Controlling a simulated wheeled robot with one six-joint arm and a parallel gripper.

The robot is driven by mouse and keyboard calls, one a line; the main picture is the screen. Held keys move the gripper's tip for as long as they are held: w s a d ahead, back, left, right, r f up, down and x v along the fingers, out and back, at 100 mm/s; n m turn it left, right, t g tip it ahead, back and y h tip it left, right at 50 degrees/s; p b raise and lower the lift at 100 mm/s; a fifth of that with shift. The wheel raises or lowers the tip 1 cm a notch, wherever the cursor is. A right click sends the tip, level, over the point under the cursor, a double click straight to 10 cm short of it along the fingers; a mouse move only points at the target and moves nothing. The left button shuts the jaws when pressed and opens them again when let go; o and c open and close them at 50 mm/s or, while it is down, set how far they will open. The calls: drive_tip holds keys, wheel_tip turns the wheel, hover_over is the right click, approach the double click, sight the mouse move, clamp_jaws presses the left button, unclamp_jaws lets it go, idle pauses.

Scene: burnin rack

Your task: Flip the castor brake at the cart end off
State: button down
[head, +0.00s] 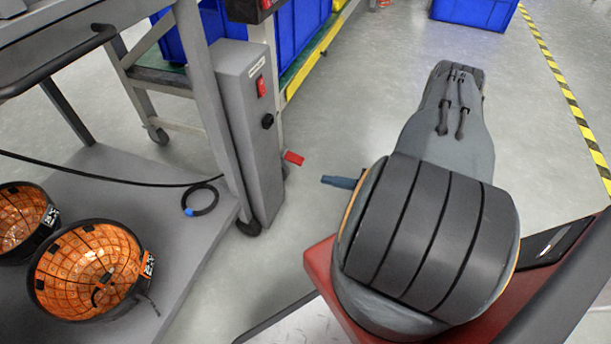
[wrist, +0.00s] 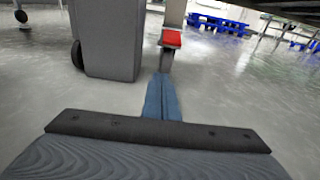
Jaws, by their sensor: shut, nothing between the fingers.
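The castor brake shows as a small red pedal (head: 293,158) low beside the grey upright box in the head view. It also shows in the wrist view (wrist: 172,38), on a pale post just beyond my fingertips. My gripper (head: 325,180) is shut and empty, its blue fingers pointing left toward the pedal with a small gap of floor between in the head view. In the wrist view the closed fingers (wrist: 162,77) point up the picture at the post below the pedal. I cannot tell whether they touch. The castor wheel under the pedal is mostly hidden.
A grey box (head: 240,130) with a red switch (head: 261,86) stands left of the pedal. A grey shelf (head: 110,175) holds two orange-lined bowls (head: 90,268) and a black cable (head: 110,177). Blue bins (head: 300,35) stand behind. Floor (head: 350,110) is clear around my gripper.

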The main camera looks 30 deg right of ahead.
sight(293, 158)
drive_tip(key=shift+d+f, duration=0.2)
drive_tip(key=shift+f, duration=0.2)
drive_tip(key=shift+w+a, duration=0.35)
drive_tip(key=b+x, duration=0.4)
drive_tip(key=x, duration=0.5)
drive_tip(key=shift+w+f, duration=0.1)
drive_tip(key=shift+w, duration=0.15)
drive_tip(key=shift+s+d+r, duration=0.15)
drive_tip(key=shift+s+r, duration=0.05)
drive_tip(key=shift+r, duration=0.4)
drive_tip(key=shift+s+d+r, duration=0.15)
drive_tip(key=shift+d+r, duration=0.05)
drive_tip(key=shift+r, duration=0.45)
drive_tip(key=shift+s+r+b, duration=0.25)
drive_tip(key=shift+r+b, duration=0.2)
drive_tip(key=shift+r, duration=0.4)
drive_tip(key=shift+d, duration=0.15)
